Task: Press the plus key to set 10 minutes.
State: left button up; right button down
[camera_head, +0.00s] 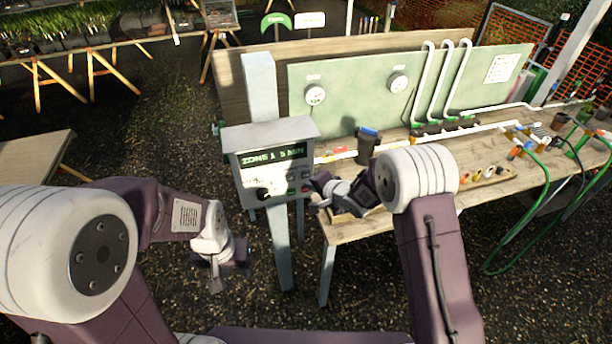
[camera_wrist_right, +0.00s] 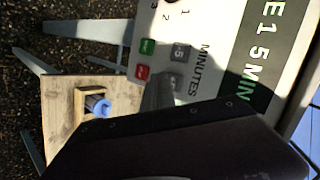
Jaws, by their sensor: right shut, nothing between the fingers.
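The grey control box (camera_head: 240,187) stands on a post, and its display (camera_head: 270,156) reads ZONE 1 5 MIN. In the right wrist view the panel appears turned sideways, with two grey keys, one upper (camera_wrist_right: 178,50) and one lower (camera_wrist_right: 177,80), by the word MINUTES. Their signs are too small to read surely. A green key (camera_wrist_right: 147,46) and a red key (camera_wrist_right: 142,72) sit beside them. My right gripper (camera_head: 316,186) is shut and empty, its tip close to the panel's right side; contact cannot be told. My left gripper (camera_head: 215,284) hangs low, left of the post, away from the box.
A wooden bench (camera_head: 400,207) with pipes, valves and hoses stands right of the box. A dark cup-like object (camera_head: 367,146) stands behind my right gripper. A green board (camera_head: 345,110) with gauges rises behind. Gravel ground is open at left.

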jog(key=shift+w+a+r+p, duration=0.1)
jog(key=shift+w+p, duration=0.15)
jog(key=shift+p, duration=0.1)
jog(key=shift+w, duration=0.15)
jog(key=shift+w+a+p, duration=0.15)
jog(key=shift+w+p, duration=0.2)
dwell(0.8)
jog(key=shift+s, duration=0.1)
jog(key=shift+s+d, duration=0.25)
jog(key=shift+s, duration=0.4)
jog(key=shift+s, duration=0.1)
